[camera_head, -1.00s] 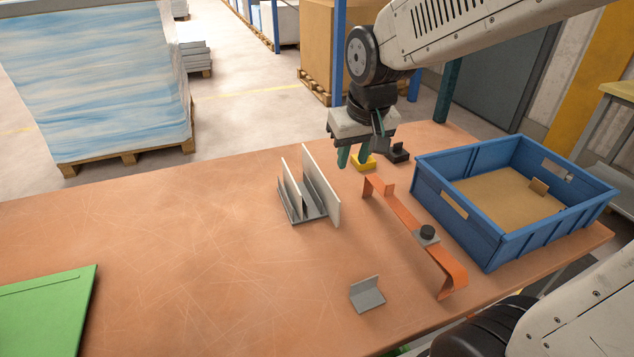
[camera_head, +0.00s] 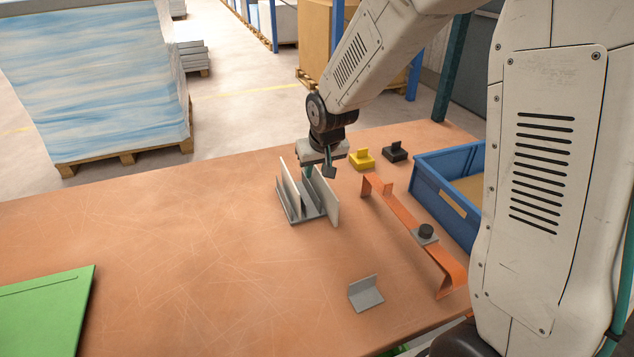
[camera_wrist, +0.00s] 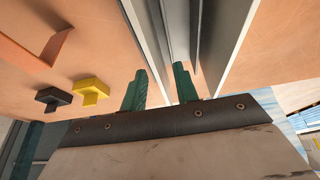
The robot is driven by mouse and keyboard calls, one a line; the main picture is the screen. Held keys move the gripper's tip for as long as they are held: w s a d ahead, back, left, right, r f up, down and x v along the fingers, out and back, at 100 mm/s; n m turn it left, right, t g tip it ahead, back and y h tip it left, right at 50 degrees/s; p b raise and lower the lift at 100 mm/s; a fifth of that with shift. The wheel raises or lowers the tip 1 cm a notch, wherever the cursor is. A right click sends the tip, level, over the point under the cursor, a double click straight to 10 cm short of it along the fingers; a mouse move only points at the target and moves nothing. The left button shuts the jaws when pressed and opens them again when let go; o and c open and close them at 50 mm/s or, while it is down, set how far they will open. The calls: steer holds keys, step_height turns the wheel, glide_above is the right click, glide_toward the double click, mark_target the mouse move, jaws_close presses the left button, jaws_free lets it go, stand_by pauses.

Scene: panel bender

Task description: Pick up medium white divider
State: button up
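Several upright white and grey plates stand side by side in a small grey rack (camera_head: 307,219) on the table. A pale plate (camera_head: 291,194) is at its left and a large one (camera_head: 326,201) at its right. I cannot tell for sure which is the medium white divider. My gripper (camera_head: 317,170) is at the far end of the rack, pointing down, its fingers partly hidden behind the plates. In the wrist view my two green fingers (camera_wrist: 161,88) are apart, with thin plate edges (camera_wrist: 157,40) running towards the gap between them. Contact with a plate is not clear.
A yellow block (camera_head: 362,160) and a black block (camera_head: 395,153) lie right of the rack. An orange bent strip (camera_head: 400,212), a grey angle piece (camera_head: 365,293) and a blue crate (camera_head: 432,190), partly hidden by my arm, are also right. The table's left middle is clear.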

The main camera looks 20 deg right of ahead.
steer(key=shift+w+f, duration=0.15)
steer(key=shift+f, duration=0.25)
jaws_close()
